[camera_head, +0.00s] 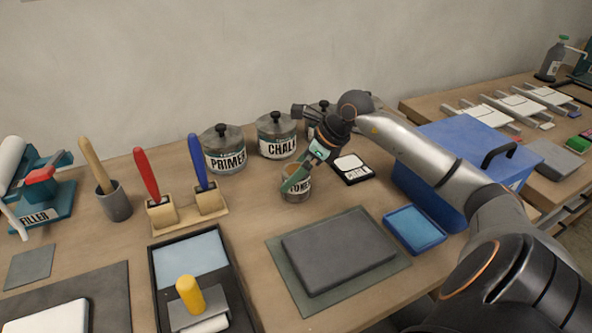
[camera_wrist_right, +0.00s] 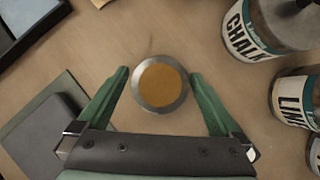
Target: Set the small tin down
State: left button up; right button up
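The small tin (camera_head: 299,195) stands upright on the workbench, near its middle, behind the dark grey slab. Its label is partly hidden by a green finger. From above, in the right wrist view, the tin (camera_wrist_right: 161,86) shows a grey metal rim around an orange-brown top. My right gripper (camera_head: 298,183) reaches down to it from behind and to the right. Its green fingers (camera_wrist_right: 160,73) stand on either side of the tin, with narrow gaps showing, so it looks open around the tin. My left gripper is not in view.
PRIMER (camera_head: 224,150) and CHALK (camera_head: 277,136) tins stand behind. A small black-and-white box (camera_head: 352,169) lies to the right, before a blue toolbox (camera_head: 462,160). A blue tray (camera_head: 415,229) and a dark slab (camera_head: 338,248) lie in front. Bare wood shows left of the tin.

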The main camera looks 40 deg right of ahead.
jog(key=shift+r, duration=0.15)
jog(key=b+v, duration=0.1)
jog(key=v, duration=1.1)
dwell(0.5)
